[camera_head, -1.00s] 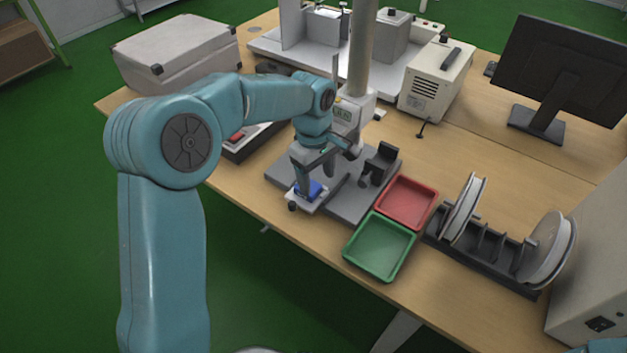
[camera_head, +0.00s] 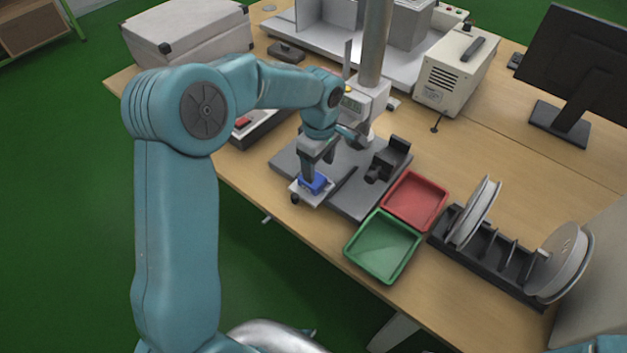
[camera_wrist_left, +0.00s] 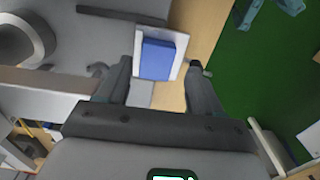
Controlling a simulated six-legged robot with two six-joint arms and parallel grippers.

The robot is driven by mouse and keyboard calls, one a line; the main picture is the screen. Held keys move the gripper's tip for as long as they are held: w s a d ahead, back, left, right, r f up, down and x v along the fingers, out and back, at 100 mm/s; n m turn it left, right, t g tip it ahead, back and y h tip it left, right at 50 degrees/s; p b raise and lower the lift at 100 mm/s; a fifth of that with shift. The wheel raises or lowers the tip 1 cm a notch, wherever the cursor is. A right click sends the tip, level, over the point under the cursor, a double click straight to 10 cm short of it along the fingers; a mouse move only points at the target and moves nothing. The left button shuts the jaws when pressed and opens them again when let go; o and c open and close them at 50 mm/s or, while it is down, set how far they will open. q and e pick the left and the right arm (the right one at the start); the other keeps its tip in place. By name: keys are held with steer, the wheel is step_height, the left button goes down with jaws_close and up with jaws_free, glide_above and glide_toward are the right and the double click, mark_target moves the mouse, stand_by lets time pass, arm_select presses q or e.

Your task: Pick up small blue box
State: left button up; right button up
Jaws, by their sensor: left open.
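The small blue box (camera_head: 313,183) sits on a light-coloured holder (camera_head: 311,197) at the front left of the grey base plate. In the left wrist view the blue box (camera_wrist_left: 157,60) lies on its pale holder (camera_wrist_left: 183,45), ahead of and between the fingers. My left gripper (camera_head: 318,168) points down just above the box and partly covers it in the head view. In the left wrist view the left gripper (camera_wrist_left: 160,80) has its fingers apart with nothing held between them. I cannot tell whether a finger touches the box. My right gripper is not in view.
A red tray (camera_head: 441,207) and a green tray (camera_head: 356,265) lie right of the base plate (camera_head: 352,205). A grey column (camera_head: 376,45) stands close behind the arm. A spool rack (camera_head: 487,262) is at right. Bare table lies behind the trays.

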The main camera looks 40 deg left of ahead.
mark_target(318, 182)
arm_select(q)
steer(key=shift+s+f, duration=0.25)
steer(key=shift+f, duration=0.3)
steer(key=f, duration=0.4)
steer(key=shift+w+p, duration=0.35)
steer(key=shift+f, duration=0.4)
steer(key=shift+s, duration=0.1)
steer(key=c, duration=0.8)
